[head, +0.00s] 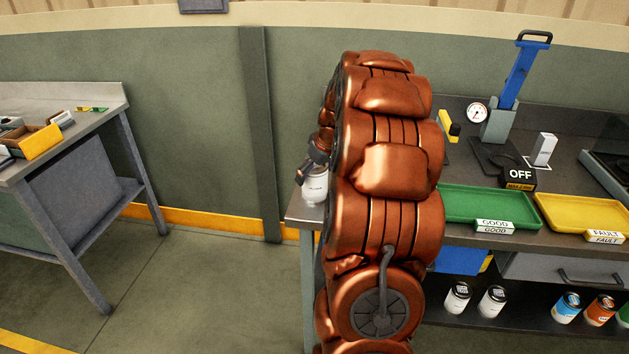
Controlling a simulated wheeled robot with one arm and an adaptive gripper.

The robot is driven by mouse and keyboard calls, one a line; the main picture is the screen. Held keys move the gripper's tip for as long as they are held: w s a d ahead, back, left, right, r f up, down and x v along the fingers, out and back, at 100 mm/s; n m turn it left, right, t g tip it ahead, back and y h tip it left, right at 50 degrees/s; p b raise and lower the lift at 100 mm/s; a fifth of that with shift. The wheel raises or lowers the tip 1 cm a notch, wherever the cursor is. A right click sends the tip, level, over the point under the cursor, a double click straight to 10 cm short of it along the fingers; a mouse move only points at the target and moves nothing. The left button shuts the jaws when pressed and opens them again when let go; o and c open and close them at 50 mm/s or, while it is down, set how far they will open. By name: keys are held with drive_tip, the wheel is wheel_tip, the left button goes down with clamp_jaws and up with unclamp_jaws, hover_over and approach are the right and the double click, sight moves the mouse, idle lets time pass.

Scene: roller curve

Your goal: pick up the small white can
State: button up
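A small white can (315,188) with dark print stands upright at the left end of the workbench (296,208). My copper-coloured arm fills the middle of the view and hides part of the can's right side. My gripper (308,172) is at the top of the can, with one dark finger at its upper left. The other finger is not clearly visible, so I cannot tell whether it grips the can. Two more white cans, a left one (457,298) and a right one (492,301), stand on the lower shelf.
A green GOOD tray (470,204), a yellow FAULT tray (590,214), a blue-handled press (516,80), a gauge (477,113) and an OFF sign (520,174) occupy the bench. Another table (75,96) stands left. The floor between them is clear.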

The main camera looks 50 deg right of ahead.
drive_tip(key=c, duration=1.5)
drive_tip(key=shift+o, duration=0.2)
drive_tip(key=shift+r, duration=0.15)
